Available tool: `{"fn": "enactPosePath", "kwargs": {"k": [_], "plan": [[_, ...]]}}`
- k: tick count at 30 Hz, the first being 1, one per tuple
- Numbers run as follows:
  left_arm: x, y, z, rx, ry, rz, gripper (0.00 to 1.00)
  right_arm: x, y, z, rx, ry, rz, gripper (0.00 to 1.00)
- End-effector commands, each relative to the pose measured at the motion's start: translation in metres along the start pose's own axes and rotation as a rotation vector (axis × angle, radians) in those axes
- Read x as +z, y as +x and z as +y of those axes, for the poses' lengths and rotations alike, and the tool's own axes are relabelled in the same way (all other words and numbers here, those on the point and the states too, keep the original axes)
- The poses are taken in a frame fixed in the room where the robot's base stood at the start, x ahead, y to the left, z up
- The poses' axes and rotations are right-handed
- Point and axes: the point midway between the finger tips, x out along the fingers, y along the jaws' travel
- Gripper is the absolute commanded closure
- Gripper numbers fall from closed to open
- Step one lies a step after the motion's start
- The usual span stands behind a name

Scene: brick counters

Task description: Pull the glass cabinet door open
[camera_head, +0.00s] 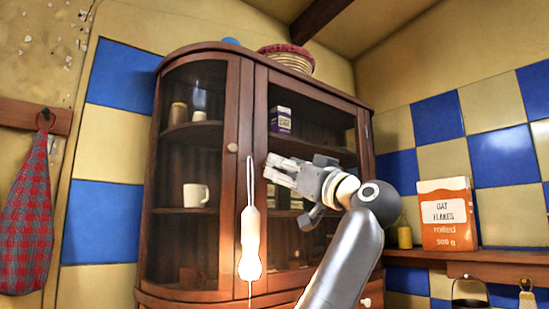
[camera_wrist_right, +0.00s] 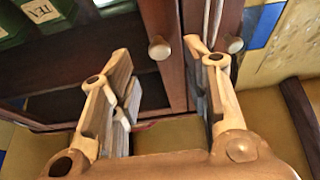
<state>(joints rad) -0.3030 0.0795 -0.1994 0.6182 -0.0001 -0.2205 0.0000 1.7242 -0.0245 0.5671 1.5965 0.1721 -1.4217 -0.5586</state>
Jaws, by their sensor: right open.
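The brown wooden cabinet (camera_head: 246,130) with glass doors stands against the wall, and its doors look shut. A round knob (camera_head: 232,147) sits on the curved left door's edge in the head view. In the right wrist view one knob (camera_wrist_right: 159,48) lies between my finger lines, on the door in front of the tea boxes. A second knob (camera_wrist_right: 233,44) is just beyond the right finger. My right gripper (camera_head: 268,169) is open in front of the flat glass door, covering part of it; it also shows in the wrist view (camera_wrist_right: 160,75). Contact with a knob cannot be told. My left gripper is out of view.
A pale utensil-like object (camera_head: 251,245) with a thin loop hangs before the cabinet. An oat flakes box (camera_head: 446,215) stands on the right shelf (camera_head: 490,258). A basket (camera_head: 287,59) sits on top of the cabinet. A checked cloth (camera_head: 27,215) hangs at left.

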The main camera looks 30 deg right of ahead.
Motion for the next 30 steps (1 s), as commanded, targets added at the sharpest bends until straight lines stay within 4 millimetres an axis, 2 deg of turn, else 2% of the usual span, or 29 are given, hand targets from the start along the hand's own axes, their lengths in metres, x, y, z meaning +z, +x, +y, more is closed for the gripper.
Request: {"fn": "enactPosePath", "kwargs": {"k": [1,3,7,19,27,30], "plan": [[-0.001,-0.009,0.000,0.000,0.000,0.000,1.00,-0.003,0.012,-0.001,-0.002,0.002,-0.003,0.57],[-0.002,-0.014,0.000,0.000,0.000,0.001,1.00,-0.003,0.022,-0.001,-0.001,0.001,-0.003,0.57],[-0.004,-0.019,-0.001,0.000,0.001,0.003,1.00,-0.002,0.036,0.000,0.000,0.000,-0.002,0.57],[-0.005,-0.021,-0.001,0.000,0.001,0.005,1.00,0.000,0.042,0.000,0.001,-0.001,0.000,0.57],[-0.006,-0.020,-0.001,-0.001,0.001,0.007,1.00,0.000,0.042,0.000,0.001,-0.001,0.000,0.91],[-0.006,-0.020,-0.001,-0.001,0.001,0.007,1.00,0.000,0.042,0.000,0.001,-0.001,0.000,1.00]]}}
